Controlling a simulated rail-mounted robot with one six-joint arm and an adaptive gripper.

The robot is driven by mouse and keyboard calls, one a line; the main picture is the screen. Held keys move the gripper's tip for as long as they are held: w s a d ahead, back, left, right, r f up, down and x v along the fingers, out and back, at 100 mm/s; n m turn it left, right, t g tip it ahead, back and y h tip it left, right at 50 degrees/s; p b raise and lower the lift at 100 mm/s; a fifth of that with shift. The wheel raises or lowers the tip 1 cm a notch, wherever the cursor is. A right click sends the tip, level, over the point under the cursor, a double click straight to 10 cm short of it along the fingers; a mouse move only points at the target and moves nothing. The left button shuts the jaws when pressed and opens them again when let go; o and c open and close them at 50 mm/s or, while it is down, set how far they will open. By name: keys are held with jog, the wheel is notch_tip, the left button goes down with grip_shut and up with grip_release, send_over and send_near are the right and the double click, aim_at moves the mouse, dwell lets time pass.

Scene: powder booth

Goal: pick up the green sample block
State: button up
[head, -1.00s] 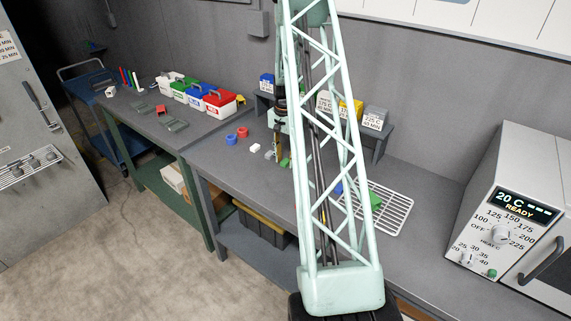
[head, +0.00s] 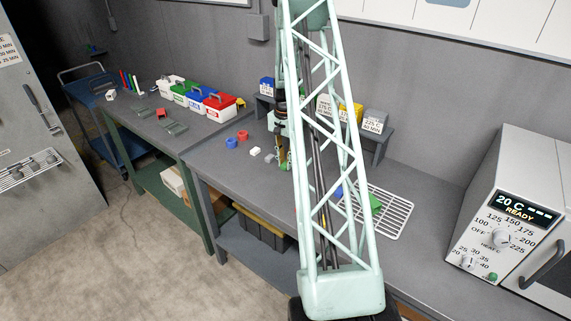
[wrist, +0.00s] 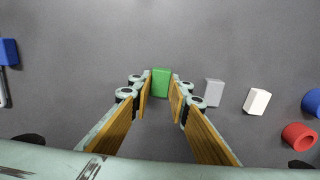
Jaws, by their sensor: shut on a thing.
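The green sample block (wrist: 161,82) sits between the tips of my gripper's two wood-faced fingers in the wrist view. My gripper (wrist: 160,92) is shut on it, with one finger on each side. In the head view my gripper (head: 283,158) is low over the grey bench, partly behind my own lattice arm, and only a sliver of the block (head: 285,168) shows. I cannot tell whether the block touches the bench.
A grey block (wrist: 214,92) and a white block (wrist: 257,101) lie right of my gripper. Beyond them are a blue ring (wrist: 313,102) and a red ring (wrist: 298,136). A wire rack (head: 396,222) holds a green item (head: 376,203). An oven (head: 520,210) stands right.

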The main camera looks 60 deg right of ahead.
jog(key=shift+r, duration=1.75)
jog(key=s+a, duration=0.3)
jog(key=a, duration=0.1)
jog(key=s+a+r, duration=0.1)
jog(key=s+a, duration=0.3)
jog(key=s+a+b, duration=0.1)
jog(key=s+a, duration=0.2)
jog(key=a, duration=0.1)
jog(key=shift+s+r, duration=0.15)
jog(key=shift+s, duration=0.15)
jog(key=shift+a, duration=0.1)
